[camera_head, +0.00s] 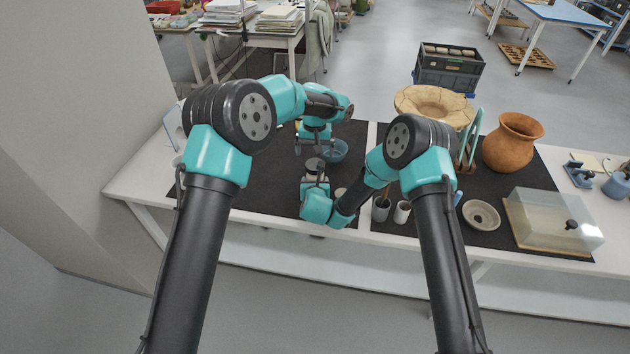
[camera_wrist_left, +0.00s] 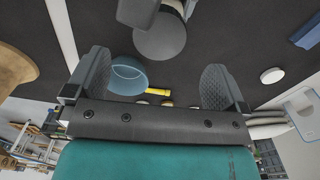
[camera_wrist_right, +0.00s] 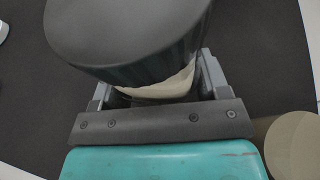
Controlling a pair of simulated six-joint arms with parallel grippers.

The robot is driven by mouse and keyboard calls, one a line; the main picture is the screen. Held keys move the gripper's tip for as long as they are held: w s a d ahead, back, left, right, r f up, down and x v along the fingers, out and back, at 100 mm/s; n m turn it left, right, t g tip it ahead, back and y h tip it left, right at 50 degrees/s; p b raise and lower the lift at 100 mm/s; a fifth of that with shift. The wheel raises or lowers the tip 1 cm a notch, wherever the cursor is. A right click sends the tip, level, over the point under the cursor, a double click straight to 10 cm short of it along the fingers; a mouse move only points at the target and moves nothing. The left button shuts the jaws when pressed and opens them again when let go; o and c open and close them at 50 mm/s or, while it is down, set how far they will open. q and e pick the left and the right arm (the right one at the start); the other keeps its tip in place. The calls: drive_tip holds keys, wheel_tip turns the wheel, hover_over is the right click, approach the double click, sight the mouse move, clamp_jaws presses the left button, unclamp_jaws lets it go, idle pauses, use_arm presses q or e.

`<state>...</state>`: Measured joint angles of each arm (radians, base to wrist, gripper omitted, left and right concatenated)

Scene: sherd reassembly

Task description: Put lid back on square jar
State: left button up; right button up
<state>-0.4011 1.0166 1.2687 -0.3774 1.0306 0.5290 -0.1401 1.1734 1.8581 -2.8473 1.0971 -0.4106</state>
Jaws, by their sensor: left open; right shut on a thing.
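My right gripper (camera_head: 315,180) is shut on a round thing with a wide dark grey top (camera_head: 314,163) at the front of the left dark mat. In the right wrist view the dark top (camera_wrist_right: 125,35) covers most of a pale, uneven-edged body (camera_wrist_right: 160,86), which sits between the fingers. I cannot tell whether the top is a separate lid, nor make out a square shape. My left gripper (camera_head: 313,148) is open, just beyond the held thing. In the left wrist view the dark top (camera_wrist_left: 160,38) lies ahead of the open fingers (camera_wrist_left: 155,82), with nothing between them.
A blue bowl (camera_head: 334,150) stands close right of my left gripper. A yellow-ended thing (camera_wrist_left: 157,92) lies by it. Cups (camera_head: 402,211), a pale dish (camera_head: 481,214), a clear box (camera_head: 560,218) and an orange pot (camera_head: 514,142) occupy the right mat. The left mat's left part is clear.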

use_arm(q)
wheel_tip(320, 180, up, 10)
drive_tip(key=shift+r, duration=0.2)
use_arm(e)
drive_tip(key=o, duration=1.8)
drive_tip(key=shift+s, duration=0.1)
drive_tip(key=v, duration=1.7)
drive_tip(key=shift+r, duration=0.15)
